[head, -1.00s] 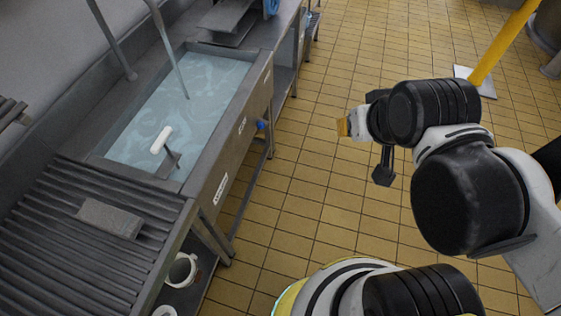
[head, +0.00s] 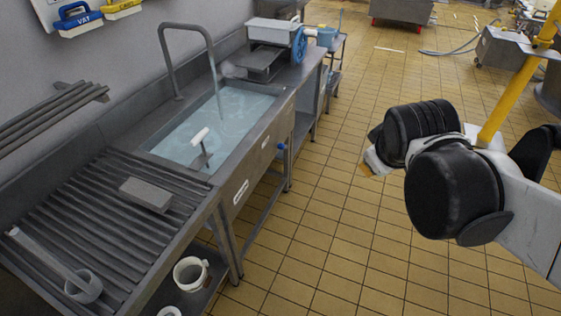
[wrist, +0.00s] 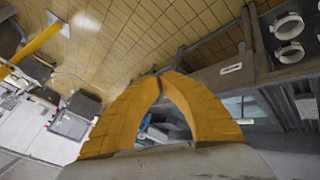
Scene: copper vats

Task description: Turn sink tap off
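The sink (head: 278,112) holds pale blue water and stands at the left in the head view. A tall grey tap spout (head: 164,58) rises from the back edge and bends over the basin; a thin stream seems to run from its end into the water. A lever with a white grip (head: 200,136) stands at the near end of the basin. My gripper (wrist: 160,76) has its orange fingertips together in the wrist view, with nothing seen held. In the head view it is mostly hidden behind my arm, over the floor right of the sink, well apart from the tap.
A ribbed draining table (head: 100,215) adjoins the sink's near end, with a grey block (head: 146,194) on it. White pots (head: 190,274) sit on the shelf below. A yellow post (head: 512,95) stands at the right. The tiled floor between is clear.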

